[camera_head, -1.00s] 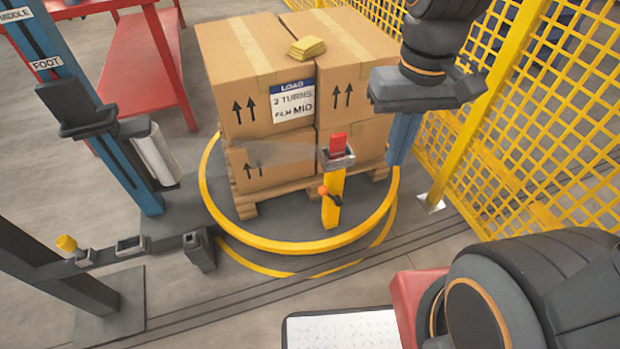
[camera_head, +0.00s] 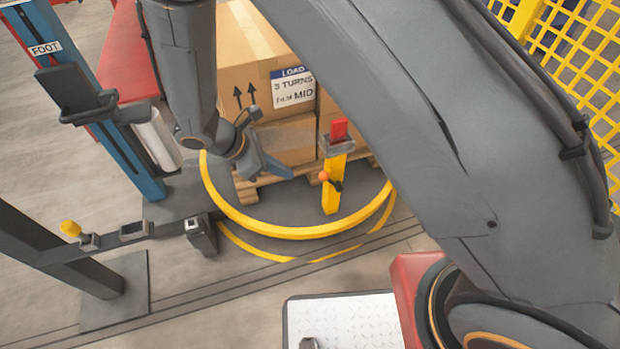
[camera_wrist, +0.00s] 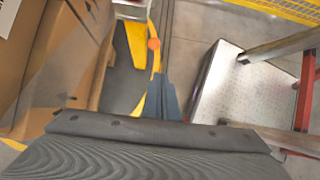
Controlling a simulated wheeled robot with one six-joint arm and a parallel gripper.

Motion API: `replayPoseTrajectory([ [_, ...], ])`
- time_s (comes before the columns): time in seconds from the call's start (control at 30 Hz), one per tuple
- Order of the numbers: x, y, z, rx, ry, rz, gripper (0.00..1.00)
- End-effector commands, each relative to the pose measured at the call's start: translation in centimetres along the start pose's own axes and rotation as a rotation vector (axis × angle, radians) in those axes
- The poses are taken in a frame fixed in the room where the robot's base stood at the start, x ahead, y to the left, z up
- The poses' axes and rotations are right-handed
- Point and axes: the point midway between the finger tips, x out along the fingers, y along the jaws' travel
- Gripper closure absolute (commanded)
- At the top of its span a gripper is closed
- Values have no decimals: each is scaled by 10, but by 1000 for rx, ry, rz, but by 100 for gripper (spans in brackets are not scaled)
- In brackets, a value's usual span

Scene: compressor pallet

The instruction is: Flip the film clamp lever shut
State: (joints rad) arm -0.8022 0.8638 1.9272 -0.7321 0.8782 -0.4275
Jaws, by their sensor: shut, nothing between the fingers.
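The film clamp is a yellow post (camera_head: 334,180) with a grey head (camera_head: 336,146) and a red lever (camera_head: 339,130) standing upright on top. An orange knob sits on the post's side. My gripper (camera_head: 283,171), with blue fingers, is shut and empty. It is left of the clamp, in front of the lower cartons, and apart from the post in the head view. In the wrist view the shut fingers (camera_wrist: 164,96) point toward the post (camera_wrist: 138,45) and its orange knob (camera_wrist: 154,44). The clamp's head is mostly cut off at the top edge there.
Stacked cartons (camera_head: 245,60) on a pallet stand inside a yellow ring (camera_head: 285,232). A film roll (camera_head: 158,140) hangs on a blue mast at left. Yellow mesh fencing (camera_head: 570,45) is at right. My arm covers much of the load.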

Motion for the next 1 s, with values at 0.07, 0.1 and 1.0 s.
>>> replayPoseTrajectory([
  [0.07, 5, 1, -19, -70, -25, 26, 100],
  [0.1, 6, 2, -25, -95, -33, 35, 100],
  [1.0, 68, 6, -32, -138, -50, 49, 100],
])
